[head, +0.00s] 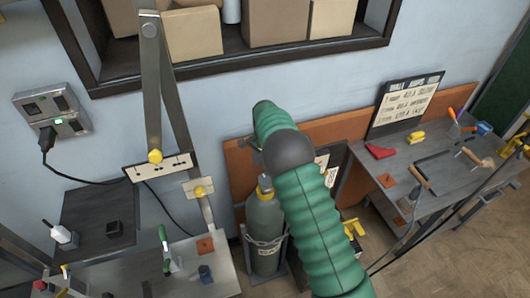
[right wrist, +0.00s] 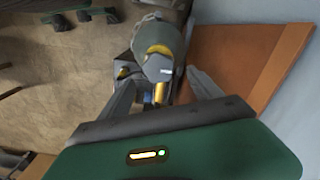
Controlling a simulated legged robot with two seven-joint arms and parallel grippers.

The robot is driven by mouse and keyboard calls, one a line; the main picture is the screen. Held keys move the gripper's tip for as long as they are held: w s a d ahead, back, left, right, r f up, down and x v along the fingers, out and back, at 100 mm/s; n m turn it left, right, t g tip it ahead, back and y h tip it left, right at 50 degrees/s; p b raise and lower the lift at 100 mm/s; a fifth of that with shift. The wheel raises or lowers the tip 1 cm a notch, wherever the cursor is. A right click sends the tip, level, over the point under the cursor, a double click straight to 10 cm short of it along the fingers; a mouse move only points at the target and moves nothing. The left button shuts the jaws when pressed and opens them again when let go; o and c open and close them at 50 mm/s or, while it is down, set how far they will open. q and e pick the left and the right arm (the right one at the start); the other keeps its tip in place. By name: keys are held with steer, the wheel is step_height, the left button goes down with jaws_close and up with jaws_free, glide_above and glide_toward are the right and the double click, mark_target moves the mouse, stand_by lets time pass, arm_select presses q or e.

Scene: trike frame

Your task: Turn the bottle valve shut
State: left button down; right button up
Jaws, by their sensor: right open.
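The grey-green gas bottle (head: 265,238) stands upright in a dark holder by the wall in the head view, partly behind my right arm. Its yellow top fitting (head: 265,188) shows beside the arm. In the right wrist view the bottle (right wrist: 155,33) is at the top centre, with its yellow and grey valve (right wrist: 158,60) pointing towards me. My right gripper (right wrist: 160,78) is open, its fingers on either side of the valve in the picture; I cannot tell whether they touch it. In the head view this gripper is mostly hidden by my arm. My left gripper is not in view.
An orange-brown panel (right wrist: 230,65) and wall lie close to the right finger. A workbench with tools (head: 445,160) stands on the right. A grey table with small parts (head: 205,262) is at the left. A shelf with boxes (head: 276,20) hangs above.

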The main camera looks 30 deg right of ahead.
mark_target(265, 178)
step_height(265, 178, up, 12)
steer(key=shift+b, duration=0.3)
steer(key=s+a+f+n+t, duration=0.1)
steer(key=s+a+f+n, duration=0.2)
steer(key=s+a+n, duration=0.5)
steer(key=s+a+f+n+t, duration=0.1)
steer(key=s+a+f+n, duration=0.3)
steer(key=s+a+n, duration=0.4)
steer(key=s, duration=0.7)
steer(key=shift+s+a+f+t, duration=0.2)
steer(key=shift+s+f+t, duration=0.05)
steer(key=shift+t, duration=0.05)
steer(key=shift+a, duration=0.1)
